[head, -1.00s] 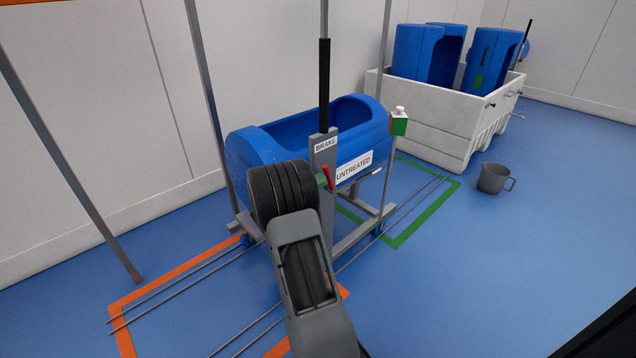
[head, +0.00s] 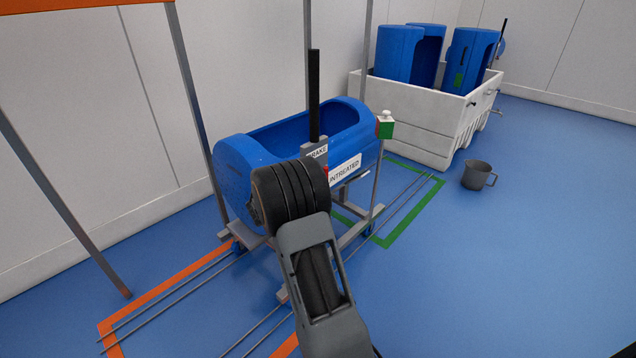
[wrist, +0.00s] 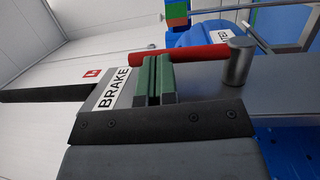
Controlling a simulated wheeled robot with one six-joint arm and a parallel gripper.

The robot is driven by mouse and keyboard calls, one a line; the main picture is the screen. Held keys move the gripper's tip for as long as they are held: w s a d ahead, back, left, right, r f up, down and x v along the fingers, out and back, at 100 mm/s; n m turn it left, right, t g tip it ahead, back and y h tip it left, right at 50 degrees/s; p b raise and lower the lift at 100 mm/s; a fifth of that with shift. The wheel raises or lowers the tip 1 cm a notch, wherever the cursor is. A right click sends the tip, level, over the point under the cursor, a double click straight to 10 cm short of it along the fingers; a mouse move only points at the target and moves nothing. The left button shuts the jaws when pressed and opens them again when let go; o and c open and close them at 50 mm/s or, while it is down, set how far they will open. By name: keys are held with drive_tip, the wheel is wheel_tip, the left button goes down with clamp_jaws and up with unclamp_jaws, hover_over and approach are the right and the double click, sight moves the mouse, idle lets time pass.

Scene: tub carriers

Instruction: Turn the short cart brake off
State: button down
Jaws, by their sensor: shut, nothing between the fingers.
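The cart (head: 366,222) carries a blue tub (head: 240,165) marked UNTREATED, in the middle of the head view. Its grey brake post (head: 306,152) has a black upper part and a BRAKE label (wrist: 114,88). The red brake lever (wrist: 195,54) runs from a grey pivot (wrist: 239,62) along the post; in the head view only a sliver shows beside my arm. My gripper (wrist: 154,76) is shut and empty, its green fingers overlapping the lever in the wrist view. I cannot tell whether they touch it. My arm hides the gripper in the head view.
Thin floor rails run under the cart, between an orange floor outline (head: 160,291) and a green one (head: 408,227). A large white bin (head: 405,130) with blue tubs stands behind right. A grey mug (head: 475,176) is on the floor.

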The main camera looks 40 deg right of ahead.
drive_tip(key=w+a+p, duration=0.2)
drive_tip(key=a, duration=1.2)
drive_tip(key=s+a+r+g+y+p, duration=0.1)
drive_tip(key=s+a+r+y+p, duration=0.2)
drive_tip(key=s+r+y+p, duration=0.75)
drive_tip(key=s+a+r+t+y+p, duration=0.2)
drive_tip(key=a+r+p, duration=0.2)
drive_tip(key=r+p, duration=0.3)
drive_tip(key=s+a+r+n+t+y+p, duration=0.1)
drive_tip(key=s+a+r+t+y+p, duration=0.1)
drive_tip(key=a+r+p, duration=0.3)
drive_tip(key=s+a+r+t+y+p, duration=0.2)
drive_tip(key=s+a+r+y+p, duration=0.1)
drive_tip(key=r+p, duration=0.6)
drive_tip(key=shift+s+a+r+n+t+y, duration=0.3)
drive_tip(key=shift+s+a+r+y, duration=0.1)
drive_tip(key=shift+a+r+y, duration=0.4)
drive_tip(key=shift+d, duration=0.1)
